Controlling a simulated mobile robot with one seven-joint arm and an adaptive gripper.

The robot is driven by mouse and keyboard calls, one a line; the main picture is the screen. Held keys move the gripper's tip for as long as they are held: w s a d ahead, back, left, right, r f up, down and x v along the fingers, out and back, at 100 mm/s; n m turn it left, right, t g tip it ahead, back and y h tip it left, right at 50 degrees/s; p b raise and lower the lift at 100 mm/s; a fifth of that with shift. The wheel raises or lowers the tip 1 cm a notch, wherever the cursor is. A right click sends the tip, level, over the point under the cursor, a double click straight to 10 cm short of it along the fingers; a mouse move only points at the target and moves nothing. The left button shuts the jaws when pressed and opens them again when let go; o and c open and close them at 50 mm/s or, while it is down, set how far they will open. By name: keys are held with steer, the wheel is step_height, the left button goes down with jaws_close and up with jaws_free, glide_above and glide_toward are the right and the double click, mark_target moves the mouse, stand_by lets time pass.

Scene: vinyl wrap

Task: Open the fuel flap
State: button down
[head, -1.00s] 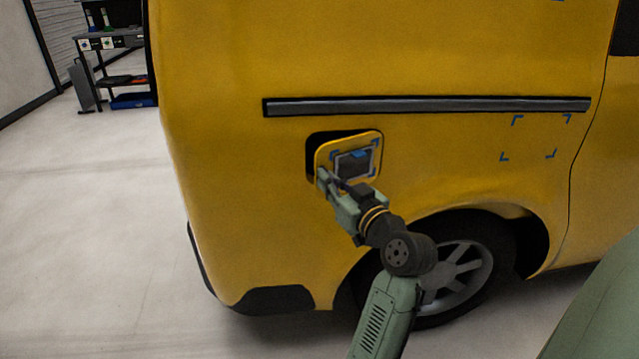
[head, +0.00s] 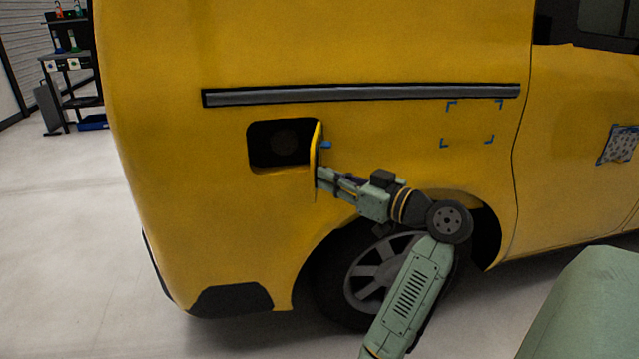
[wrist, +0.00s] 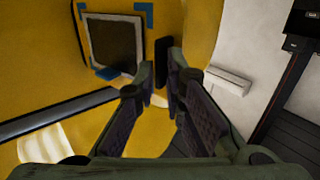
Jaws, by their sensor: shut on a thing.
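The yellow fuel flap (head: 315,150) stands swung out from the van's side, seen nearly edge-on in the head view. It hangs at the right side of the dark fuel recess (head: 282,143), which lies uncovered with a round dark shape inside. My gripper (head: 319,177) is at the flap's lower end and is shut on the flap. In the wrist view my gripper's fingers (wrist: 156,75) are close together, and the exact contact is hard to see. A dark square patch (wrist: 117,45) with blue corner marks shows beyond the fingers.
The yellow van (head: 200,210) fills the middle. A dark trim strip (head: 360,95) runs above the recess, and the rear wheel (head: 375,275) is below my arm. Blue corner marks (head: 468,124) sit to the right. A shelf rack (head: 72,75) stands far left; floor left of the van is clear.

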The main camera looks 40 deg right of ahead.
steer(key=shift+s+d+r, duration=0.2)
steer(key=shift+d, duration=0.6)
steer(key=shift+s+d+r, duration=0.15)
steer(key=shift+d, duration=0.6)
steer(key=shift+w, duration=0.2)
steer(key=shift+f, duration=0.1)
steer(key=c, duration=1.7)
jaws_free()
steer(key=shift+d, duration=0.1)
steer(key=shift+d+f, duration=0.15)
steer(key=shift+s+m, duration=0.2)
steer(key=shift+m, duration=0.1)
steer(key=shift+c, duration=0.3)
steer(key=s, duration=1.2)
steer(key=shift+d, duration=0.45)
